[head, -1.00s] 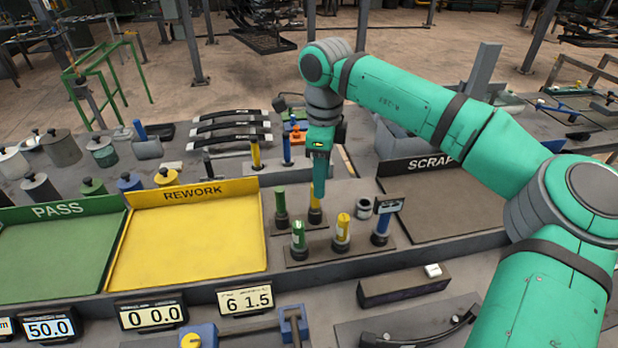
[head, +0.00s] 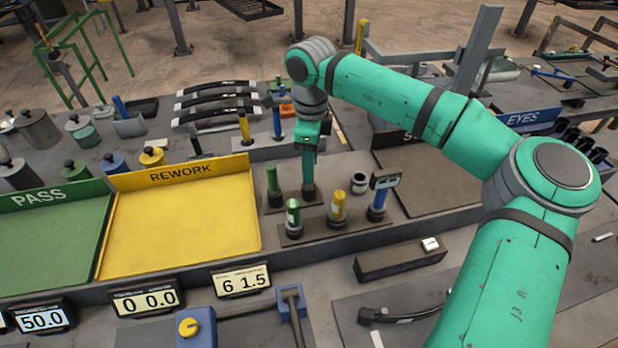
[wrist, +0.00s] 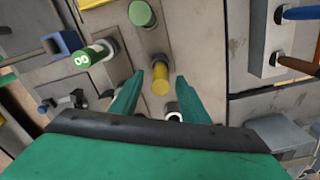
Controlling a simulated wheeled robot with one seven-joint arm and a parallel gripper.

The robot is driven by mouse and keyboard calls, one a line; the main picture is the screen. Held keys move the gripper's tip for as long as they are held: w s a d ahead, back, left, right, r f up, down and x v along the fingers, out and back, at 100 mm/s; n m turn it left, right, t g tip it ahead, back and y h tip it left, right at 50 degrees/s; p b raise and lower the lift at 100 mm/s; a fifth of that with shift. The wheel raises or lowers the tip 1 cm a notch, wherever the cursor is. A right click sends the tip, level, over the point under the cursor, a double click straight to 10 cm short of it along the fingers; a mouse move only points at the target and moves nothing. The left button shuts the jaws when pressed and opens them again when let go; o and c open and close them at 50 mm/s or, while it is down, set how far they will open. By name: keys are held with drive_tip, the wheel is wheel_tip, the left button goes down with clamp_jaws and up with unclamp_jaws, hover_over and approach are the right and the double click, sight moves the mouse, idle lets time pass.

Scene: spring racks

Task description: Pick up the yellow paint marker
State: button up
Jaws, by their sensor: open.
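My gripper (head: 309,176) points down over the back row of the marker rack (head: 350,224), its fingers apart. In the wrist view a yellow paint marker (wrist: 160,84) stands between the open fingers, seen nearly from above. In the head view the fingers hide its body, and only a dark base shows below them. Another yellow marker (head: 338,206) stands upright in the front row. A green marker (head: 273,180) stands left of my gripper, another green one (head: 292,216) at the front left, and a blue one (head: 378,203) at the right.
The yellow REWORK tray (head: 180,225) and the green PASS tray (head: 45,235) lie to the left. The SCRAP tray (head: 430,185) is on the right, partly behind my arm.

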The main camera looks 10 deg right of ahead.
drive_tip(key=f, duration=0.3)
drive_tip(key=shift+w+a+f, duration=0.1)
drive_tip(key=shift+a+f, duration=0.1)
drive_tip(key=shift+f, duration=0.15)
clamp_jaws()
drive_tip(key=shift+r, duration=0.1)
